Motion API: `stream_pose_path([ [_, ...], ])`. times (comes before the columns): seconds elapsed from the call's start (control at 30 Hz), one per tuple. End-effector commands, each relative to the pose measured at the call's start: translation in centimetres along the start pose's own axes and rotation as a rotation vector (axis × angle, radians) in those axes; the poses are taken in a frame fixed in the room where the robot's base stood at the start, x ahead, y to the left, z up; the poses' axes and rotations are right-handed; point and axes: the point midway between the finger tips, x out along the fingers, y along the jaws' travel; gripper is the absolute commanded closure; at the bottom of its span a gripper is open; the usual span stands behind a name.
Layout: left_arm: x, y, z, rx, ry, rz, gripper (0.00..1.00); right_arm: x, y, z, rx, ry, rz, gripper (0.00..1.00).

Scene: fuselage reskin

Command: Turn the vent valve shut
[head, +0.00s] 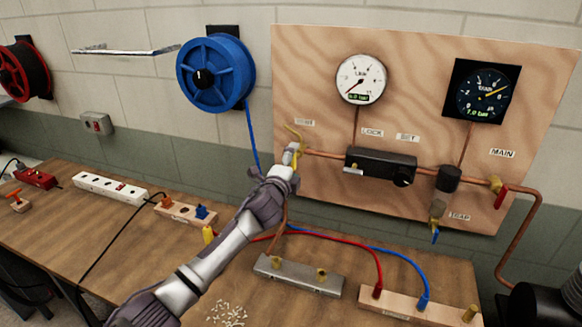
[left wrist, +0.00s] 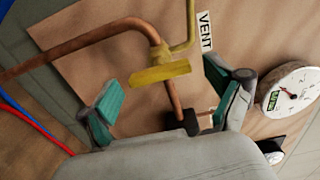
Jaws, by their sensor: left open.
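The vent valve (left wrist: 158,50) is a brass-yellow fitting on copper pipe, beside the label VENT (left wrist: 205,30). In the left wrist view its flat yellow handle (left wrist: 160,74) lies across the copper pipe that runs down to the black block. A bent yellow tube rises from the fitting. In the head view, the bent yellow tube (head: 293,132) shows just above my left gripper (head: 291,158), which covers much of the valve. My left gripper (left wrist: 168,106) is open, its teal-padded fingers apart on either side of the handle's line. The handle appears between and beyond them, with no contact visible. My right gripper is out of view.
The wooden panel (head: 330,200) also carries a white gauge (head: 361,79), a black gauge (head: 484,92), a black regulator block (head: 381,163) and a red main handle (head: 501,196). A blue hose reel (head: 215,73) hangs left. A metal manifold (head: 298,275) lies on the bench below.

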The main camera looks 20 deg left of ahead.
Motion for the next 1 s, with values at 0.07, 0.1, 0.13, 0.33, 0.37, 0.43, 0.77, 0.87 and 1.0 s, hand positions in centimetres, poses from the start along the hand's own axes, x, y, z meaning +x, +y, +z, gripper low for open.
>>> stream_pose_path([
  [0.07,-0.5,0.1,0.1,0.0,-0.001,0.001,0.08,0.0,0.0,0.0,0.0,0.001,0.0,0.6],
  [0.1,-0.9,0.1,0.1,0.0,0.0,0.0,0.08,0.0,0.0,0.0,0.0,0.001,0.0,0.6],
  [0.13,-1.3,0.1,0.1,0.001,0.0,0.001,0.08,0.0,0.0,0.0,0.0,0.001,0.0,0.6],
  [0.33,-5.2,0.2,0.0,0.001,0.002,0.002,0.08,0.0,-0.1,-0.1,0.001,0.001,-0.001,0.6],
  [0.37,-5.9,0.2,0.0,0.002,0.002,0.002,0.08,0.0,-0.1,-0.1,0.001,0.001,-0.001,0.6],
  [0.43,-7.4,0.2,0.0,0.001,0.001,0.003,0.08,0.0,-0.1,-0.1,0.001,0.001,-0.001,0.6],
  [0.77,-11.7,0.1,0.0,0.001,0.0,0.002,0.08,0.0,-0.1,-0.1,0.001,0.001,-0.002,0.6],
  [0.87,-11.9,0.1,0.0,0.001,0.0,0.002,0.08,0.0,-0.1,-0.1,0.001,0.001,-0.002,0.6],
  [1.0,-11.9,0.1,0.0,0.001,-0.001,0.002,0.08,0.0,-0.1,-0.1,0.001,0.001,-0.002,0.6],
])
